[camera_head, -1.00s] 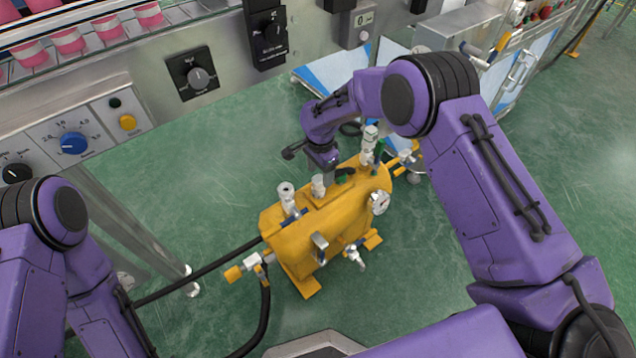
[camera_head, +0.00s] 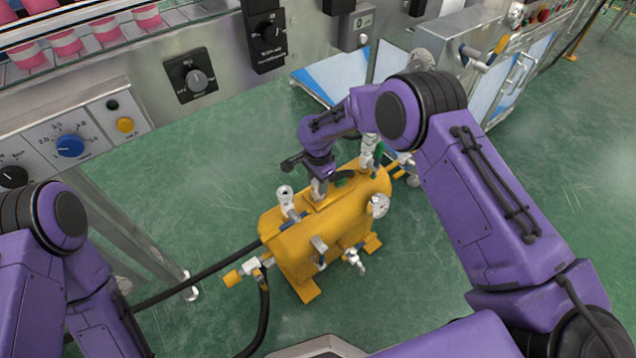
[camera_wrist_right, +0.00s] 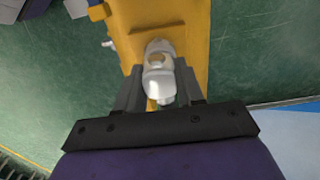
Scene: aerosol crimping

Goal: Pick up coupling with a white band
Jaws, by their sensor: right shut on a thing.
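My right gripper (camera_head: 319,190) reaches down to the top of the yellow tank (camera_head: 340,222), near its middle. In the right wrist view, its two grey fingers (camera_wrist_right: 159,88) are shut on a pale silver coupling (camera_wrist_right: 159,76) with a tan centre. The coupling is over the yellow top; whether it still touches the tank is unclear. I cannot make out its white band for certain. Another silver coupling (camera_head: 285,194) stands at the tank's left end. A further fitting (camera_head: 368,147) stands at the right end, partly hidden by my arm. My left gripper is out of view.
A gauge (camera_head: 379,205) and a valve (camera_head: 354,259) stick out from the tank's near side. A black hose (camera_head: 205,269) runs to its left end. A control panel (camera_head: 70,141) stands left. Green floor (camera_head: 215,160) around the tank is mostly clear.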

